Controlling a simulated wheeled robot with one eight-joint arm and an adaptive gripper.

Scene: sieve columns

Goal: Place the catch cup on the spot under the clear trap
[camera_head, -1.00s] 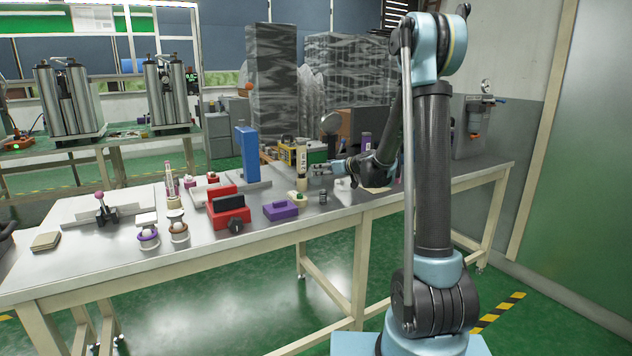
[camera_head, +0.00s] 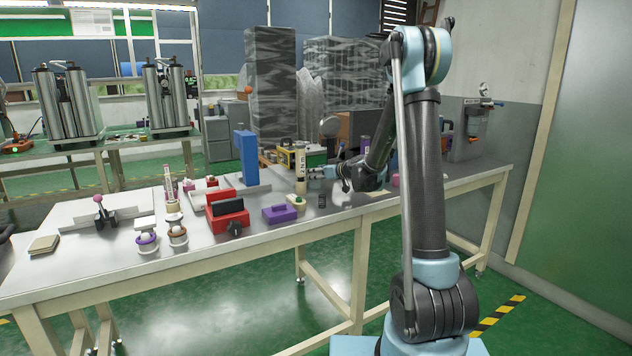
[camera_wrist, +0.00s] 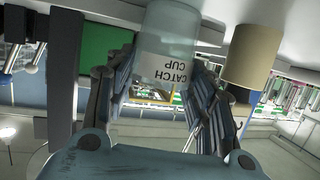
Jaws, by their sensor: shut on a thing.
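My gripper (camera_wrist: 160,95) is shut on the catch cup (camera_wrist: 165,45), a translucent pale cup lettered CATCH CUP, which appears inverted in the wrist view. In the head view my gripper (camera_head: 318,173) is over the far middle of the bench, just right of a labelled column (camera_head: 301,165) with a beige base. The cup is too small to make out clearly there. A beige cylinder (camera_wrist: 248,55) stands close beside the cup in the wrist view, with a gap between them. I cannot tell which piece is the clear trap, and its spot is not clearly visible.
The bench (camera_head: 270,238) holds a red and black vise (camera_head: 228,213), a purple block (camera_head: 280,213), a blue upright (camera_head: 246,157) and a small dark cylinder (camera_head: 322,200). Two small ringed stands (camera_head: 147,238) (camera_head: 177,234) are at the front left. The front middle edge is clear.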

